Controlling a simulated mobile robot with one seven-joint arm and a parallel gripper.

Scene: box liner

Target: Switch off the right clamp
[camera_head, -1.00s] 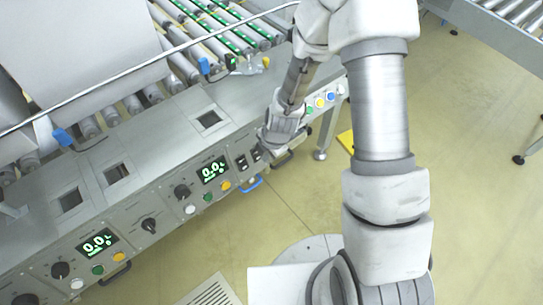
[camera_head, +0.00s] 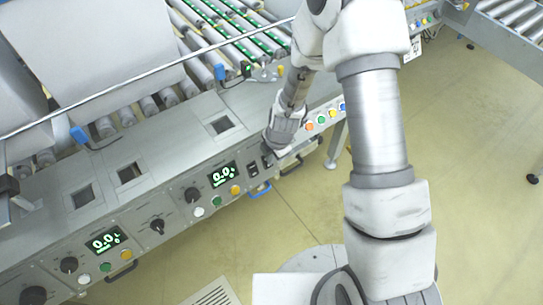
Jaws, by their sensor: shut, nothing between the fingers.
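My gripper (camera_head: 268,151) is at the front control panel, close above two small black rocker switches. One switch (camera_head: 253,169) is left of the fingertips, and the other (camera_head: 267,160) is right beside or under them. I cannot tell whether the fingers touch that switch, or which position either switch is in. The gripper is shut and holds nothing. A blue-handled clamp-like lever (camera_head: 219,73) stands on the machine top beside the rollers, with another blue one (camera_head: 78,134) farther left.
The panel carries green displays (camera_head: 223,174), black knobs (camera_head: 157,226) and coloured buttons (camera_head: 235,189). A blue handle (camera_head: 260,188) juts out below the switches. My arm hides part of the panel to the right. The floor (camera_head: 460,190) at right is clear.

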